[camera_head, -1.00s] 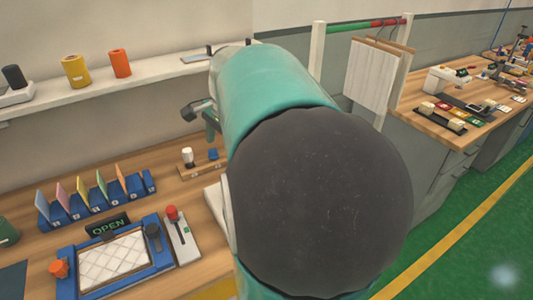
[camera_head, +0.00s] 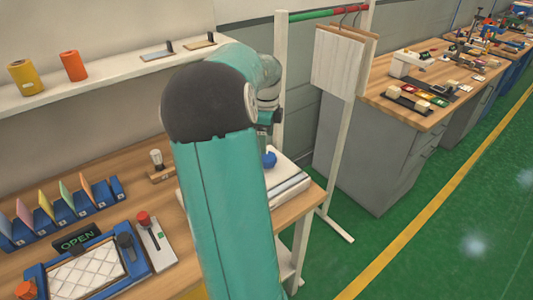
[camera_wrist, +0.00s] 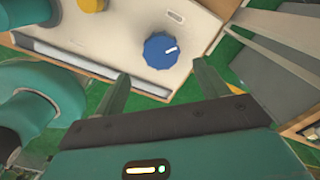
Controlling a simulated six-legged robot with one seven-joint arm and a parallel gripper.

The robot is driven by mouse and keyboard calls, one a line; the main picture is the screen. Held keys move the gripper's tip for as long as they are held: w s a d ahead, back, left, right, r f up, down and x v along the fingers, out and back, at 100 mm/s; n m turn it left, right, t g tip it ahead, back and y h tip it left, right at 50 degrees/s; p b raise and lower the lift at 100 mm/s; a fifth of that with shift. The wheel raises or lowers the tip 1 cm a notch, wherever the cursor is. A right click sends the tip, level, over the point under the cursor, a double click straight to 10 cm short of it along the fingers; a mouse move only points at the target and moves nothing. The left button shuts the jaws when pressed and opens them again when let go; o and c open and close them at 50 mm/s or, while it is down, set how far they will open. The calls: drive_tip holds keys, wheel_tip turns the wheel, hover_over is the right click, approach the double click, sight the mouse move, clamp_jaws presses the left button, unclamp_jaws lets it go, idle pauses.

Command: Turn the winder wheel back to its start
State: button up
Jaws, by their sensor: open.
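In the head view the blue wheel (camera_head: 268,159) shows on the white box (camera_head: 290,182) at the table's right end, partly behind my arm. My gripper (camera_wrist: 161,86) is open and empty, its two green fingers apart. In the wrist view the fingertips lie just below the wheel, one to each side. I see no contact. In the head view the fingers are not clear.
A yellow part (camera_wrist: 92,4) is cut off at the wrist view's top edge. A white rack (camera_head: 349,60) stands right of the table. A blue-framed tray (camera_head: 85,270), a red-topped lever (camera_head: 143,219) and card holders (camera_head: 60,212) are at left. Green floor lies at right.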

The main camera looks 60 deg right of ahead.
sight(267, 156)
wheel_tip(267, 156, down, 7)
drive_tip(key=shift+d+f, duration=0.1)
drive_tip(key=shift+c, duration=0.2)
drive_tip(key=c, duration=0.9)
